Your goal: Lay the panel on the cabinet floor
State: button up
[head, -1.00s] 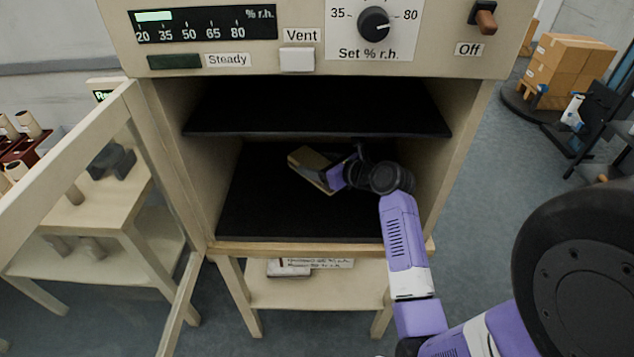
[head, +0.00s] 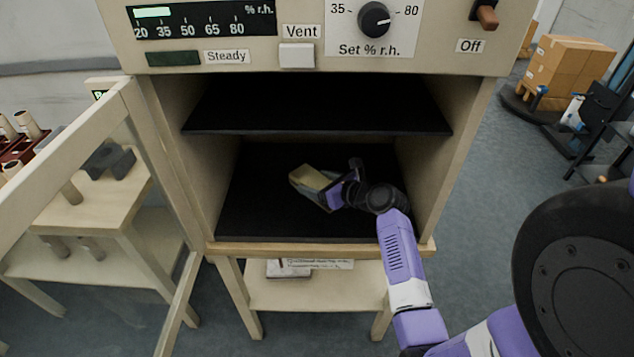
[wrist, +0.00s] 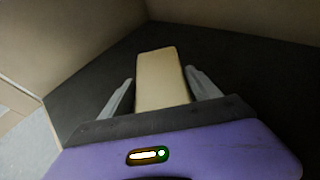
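The panel (head: 309,179) is a small cream-coloured block inside the cabinet's lower compartment. It appears to lie on the black cabinet floor (head: 265,215), though its far underside is hidden. My gripper (head: 332,194) reaches in from the right and is at the panel's near end. In the wrist view the panel (wrist: 161,80) lies between the two grey fingers of my gripper (wrist: 160,88). A narrow dark gap shows on each side of it, so the fingers stand open around it.
A black shelf (head: 315,110) spans the cabinet above my gripper. The cabinet's right wall (head: 440,165) is close to my arm. The glazed door (head: 150,180) stands open at left. The floor left of the panel and in front of it is clear.

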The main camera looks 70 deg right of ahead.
jog(key=shift+o, duration=0.9)
jog(key=shift+r, duration=0.15)
jog(key=v, duration=1.2)
jog(key=shift+p, duration=0.3)
